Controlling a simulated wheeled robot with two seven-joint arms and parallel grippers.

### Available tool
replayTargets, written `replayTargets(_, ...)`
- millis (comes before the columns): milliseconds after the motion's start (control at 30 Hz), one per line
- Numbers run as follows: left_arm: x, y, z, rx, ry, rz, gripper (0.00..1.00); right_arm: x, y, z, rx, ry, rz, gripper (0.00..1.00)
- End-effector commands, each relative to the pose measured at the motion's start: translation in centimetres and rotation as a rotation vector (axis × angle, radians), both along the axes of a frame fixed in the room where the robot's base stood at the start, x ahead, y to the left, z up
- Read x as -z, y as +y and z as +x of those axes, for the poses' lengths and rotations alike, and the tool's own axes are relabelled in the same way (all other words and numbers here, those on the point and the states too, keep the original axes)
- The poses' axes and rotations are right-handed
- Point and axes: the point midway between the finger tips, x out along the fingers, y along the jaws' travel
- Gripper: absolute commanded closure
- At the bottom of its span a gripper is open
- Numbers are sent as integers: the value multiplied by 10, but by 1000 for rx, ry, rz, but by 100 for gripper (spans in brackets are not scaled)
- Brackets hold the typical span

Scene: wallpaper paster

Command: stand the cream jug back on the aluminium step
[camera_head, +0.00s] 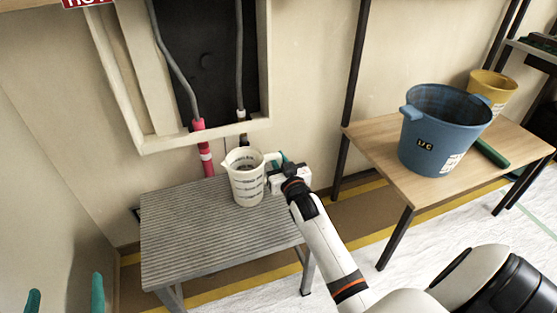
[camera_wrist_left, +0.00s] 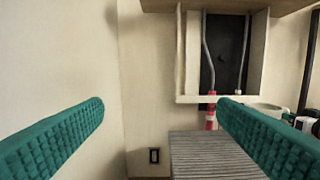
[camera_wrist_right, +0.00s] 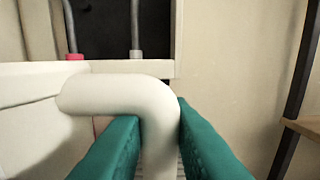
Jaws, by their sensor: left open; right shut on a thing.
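The cream jug (camera_head: 245,178), with dark measuring marks, is upright at the back right part of the ribbed aluminium step (camera_head: 195,235). I cannot tell whether its base touches the step. My right gripper (camera_head: 280,169) is at the jug's right side. In the right wrist view, its green fingers (camera_wrist_right: 160,140) are shut on the jug's curved handle (camera_wrist_right: 120,92). My left gripper (camera_head: 65,295) is open and empty at the lower left, apart from the step. In the left wrist view the step (camera_wrist_left: 212,155) shows beyond its fingers (camera_wrist_left: 160,125), and the jug is mostly hidden.
A wooden table (camera_head: 385,150) on the right bears a blue bucket (camera_head: 440,135) and a yellow bucket (camera_head: 492,88). Red and grey pipes (camera_head: 205,150) run down the wall behind the step. The step's left and front parts are bare.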

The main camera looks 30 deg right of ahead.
Motion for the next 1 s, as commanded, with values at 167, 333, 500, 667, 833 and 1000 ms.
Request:
replayTargets(167,-3,0,0,1,-20,-5,19,2,0,0,0,0,0,75)
replayTargets(333,-3,0,0,1,-19,-5,19,2,0,0,0,0,0,59)
replayTargets(500,-3,0,0,1,-19,-5,19,2,0,0,0,0,0,59)
replayTargets(667,-8,-1,-1,4,-64,-16,19,3,0,0,0,-1,0,59)
replayTargets(833,-28,-4,-4,13,-200,-54,19,6,0,0,-1,-1,-1,59)
replayTargets(1000,-12,-1,-1,3,-58,-15,19,2,4,-19,0,2,0,59)
